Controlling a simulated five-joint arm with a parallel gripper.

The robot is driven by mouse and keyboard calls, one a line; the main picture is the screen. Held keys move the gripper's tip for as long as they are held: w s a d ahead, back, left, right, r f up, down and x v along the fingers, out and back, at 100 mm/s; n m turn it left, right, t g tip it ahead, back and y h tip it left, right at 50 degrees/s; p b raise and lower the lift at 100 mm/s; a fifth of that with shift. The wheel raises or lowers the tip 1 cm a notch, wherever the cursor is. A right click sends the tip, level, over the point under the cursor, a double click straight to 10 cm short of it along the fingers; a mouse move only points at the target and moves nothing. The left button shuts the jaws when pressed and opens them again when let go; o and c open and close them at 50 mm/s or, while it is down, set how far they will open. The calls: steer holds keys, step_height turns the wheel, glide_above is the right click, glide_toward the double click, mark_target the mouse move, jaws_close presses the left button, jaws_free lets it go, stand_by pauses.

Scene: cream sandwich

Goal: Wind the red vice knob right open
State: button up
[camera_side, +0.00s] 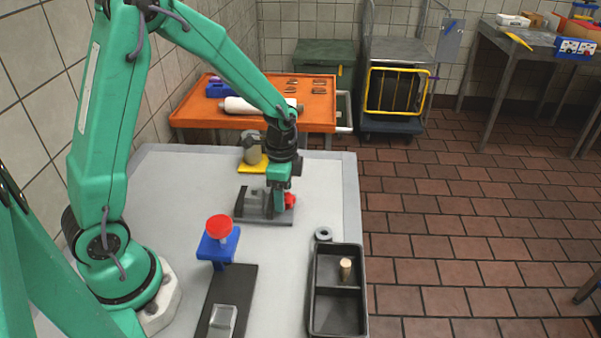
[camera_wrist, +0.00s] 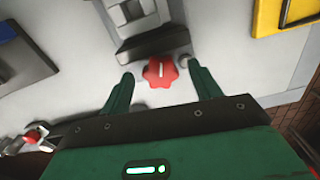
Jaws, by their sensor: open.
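The red vice knob (camera_wrist: 159,72) is star-shaped with a pale mark on its face. It sits at the end of the grey vice (camera_wrist: 150,30). In the side view the vice (camera_side: 254,205) stands on a grey base plate on the table, and the knob (camera_side: 290,200) shows at its right end, partly hidden by my gripper. My gripper (camera_wrist: 159,85) is open, with one green finger on each side of the knob. A gap shows between each finger and the knob in the wrist view. In the side view my gripper (camera_side: 280,205) points down at the knob.
A grey tray (camera_side: 314,300) with a cork-like peg (camera_side: 346,267) stands at the front right, with a grey ring (camera_side: 323,233) behind it. A blue stand with a red top (camera_side: 218,227) is at front left. A yellow plate (camera_side: 253,170) lies behind the vice.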

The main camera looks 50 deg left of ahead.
steer(key=shift+f, duration=0.4)
steer(key=c, duration=1)
steer(key=shift+s+n, duration=0.1)
steer(key=shift+n, duration=2)
